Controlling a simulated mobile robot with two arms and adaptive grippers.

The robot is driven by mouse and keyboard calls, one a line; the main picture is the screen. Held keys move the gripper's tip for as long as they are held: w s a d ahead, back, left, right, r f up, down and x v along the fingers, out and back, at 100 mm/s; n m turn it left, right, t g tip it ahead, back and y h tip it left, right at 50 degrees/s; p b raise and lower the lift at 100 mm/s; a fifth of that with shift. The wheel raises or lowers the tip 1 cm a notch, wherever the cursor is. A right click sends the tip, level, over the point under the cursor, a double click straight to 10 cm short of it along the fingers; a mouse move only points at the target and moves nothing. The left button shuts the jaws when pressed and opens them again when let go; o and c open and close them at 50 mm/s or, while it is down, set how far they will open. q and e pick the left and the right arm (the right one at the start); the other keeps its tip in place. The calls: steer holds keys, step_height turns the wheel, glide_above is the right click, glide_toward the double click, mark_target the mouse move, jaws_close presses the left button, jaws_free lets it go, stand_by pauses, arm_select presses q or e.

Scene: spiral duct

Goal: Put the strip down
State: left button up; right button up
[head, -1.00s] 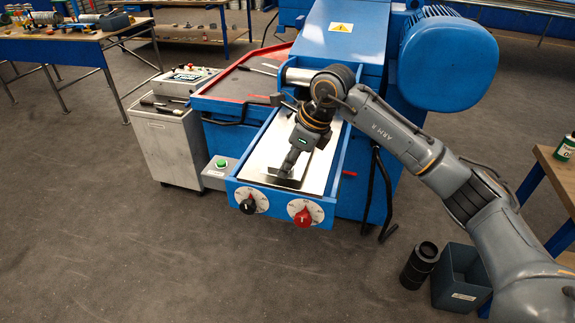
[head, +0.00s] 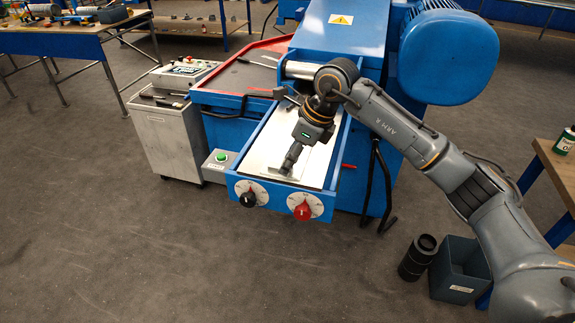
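My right gripper (head: 287,168) points down over the bare metal bed (head: 262,162) of the blue machine, near its front end. A small grey flat piece shows at its fingertips; I cannot tell whether this is the strip or part of the fingers. The fingers look close together, but they are too small to tell whether they are shut on something. No separate strip can be made out clearly on the bed. My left gripper is not in view.
A black knob (head: 247,194) and a red knob (head: 303,208) are on the machine's front panel. A red-edged tray (head: 237,78) lies behind the bed at left. A grey cabinet (head: 168,140) stands left. A dark bin (head: 460,268) and black cylinder (head: 417,257) stand on the floor at right.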

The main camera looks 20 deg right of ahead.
steer(key=b+v, duration=0.2)
steer(key=v, duration=0.8)
steer(key=shift+b, duration=0.4)
steer(key=shift+s+f, duration=0.1)
